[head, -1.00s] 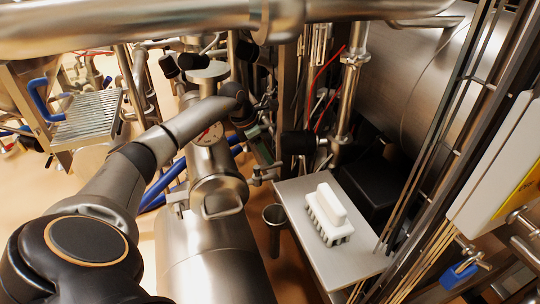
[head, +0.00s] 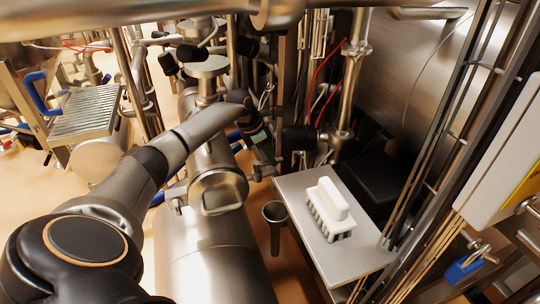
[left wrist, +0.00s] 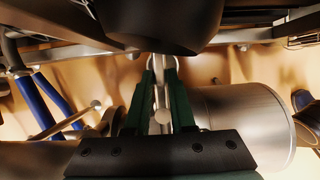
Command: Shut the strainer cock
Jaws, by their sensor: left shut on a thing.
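My left gripper (head: 264,148) reaches in among the pipework in the middle of the head view, beyond the steel strainer body (head: 217,190). In the left wrist view its two green fingers (left wrist: 160,95) are closed on a slim steel handle (left wrist: 161,92), which appears to be the strainer cock's lever. A rounded metal end shows between the fingers. The cock's body is not clearly visible in the head view, being small and partly hidden by my wrist. My right gripper is in neither view.
A steel shelf (head: 299,208) with a white brush (head: 331,207) is right of the strainer. A large steel pipe (head: 130,22) crosses overhead. Black-handled valves and vertical pipes crowd the gripper.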

